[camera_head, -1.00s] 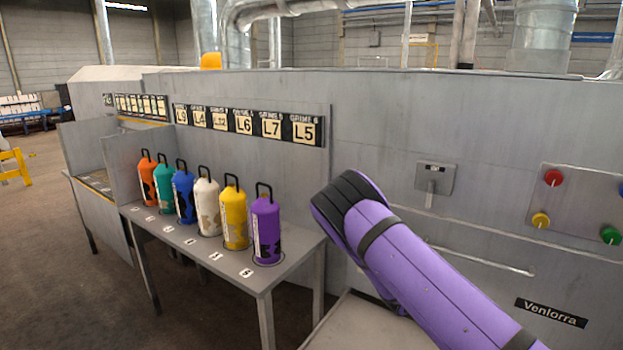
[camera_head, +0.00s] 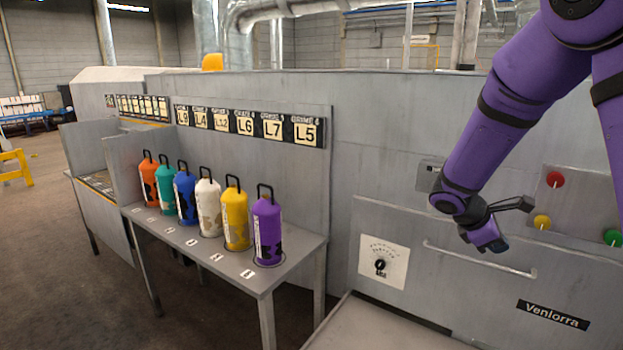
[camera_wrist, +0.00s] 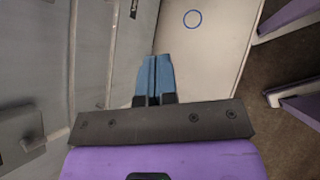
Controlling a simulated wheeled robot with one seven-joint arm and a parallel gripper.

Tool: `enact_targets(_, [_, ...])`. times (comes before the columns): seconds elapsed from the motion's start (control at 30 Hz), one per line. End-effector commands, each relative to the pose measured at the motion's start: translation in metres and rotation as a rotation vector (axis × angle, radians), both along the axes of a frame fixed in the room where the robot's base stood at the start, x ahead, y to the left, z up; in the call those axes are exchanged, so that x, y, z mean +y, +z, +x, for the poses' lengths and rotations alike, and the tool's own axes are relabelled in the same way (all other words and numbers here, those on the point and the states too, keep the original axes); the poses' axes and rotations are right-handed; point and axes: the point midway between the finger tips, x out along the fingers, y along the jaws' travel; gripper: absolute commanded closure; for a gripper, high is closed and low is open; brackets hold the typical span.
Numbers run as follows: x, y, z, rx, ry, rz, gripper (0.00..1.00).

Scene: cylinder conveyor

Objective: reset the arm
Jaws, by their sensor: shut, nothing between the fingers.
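My purple arm comes down from the upper right in the head view. My gripper (camera_head: 492,246) hangs at its end, in front of the grey machine panel (camera_head: 400,130) and near the long handle bar (camera_head: 480,260). In the wrist view the two blue fingertips (camera_wrist: 154,75) are pressed together with nothing between them. Below them the wrist view shows a pale surface with a blue ring (camera_wrist: 192,18).
Several coloured cylinders, among them a purple one (camera_head: 267,230) and a yellow one (camera_head: 236,218), stand on a grey table (camera_head: 262,282) at the left. A dial (camera_head: 381,263) and red (camera_head: 555,179) and yellow (camera_head: 542,222) knobs are on the machine front.

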Motion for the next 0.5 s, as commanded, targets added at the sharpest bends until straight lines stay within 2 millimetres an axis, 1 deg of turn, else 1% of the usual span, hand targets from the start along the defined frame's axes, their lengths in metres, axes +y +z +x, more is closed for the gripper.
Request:
enact_targets(0.03, [0.001,0.013,-0.011,-0.048,-0.047,0.043,1.00])
enact_targets(0.1, [0.004,0.026,-0.025,-0.107,-0.108,0.100,1.00])
enact_targets(0.37, [0.018,0.073,-0.079,-0.315,-0.334,0.307,1.00])
enact_targets(0.5, [0.029,0.095,-0.109,-0.420,-0.449,0.416,1.00])
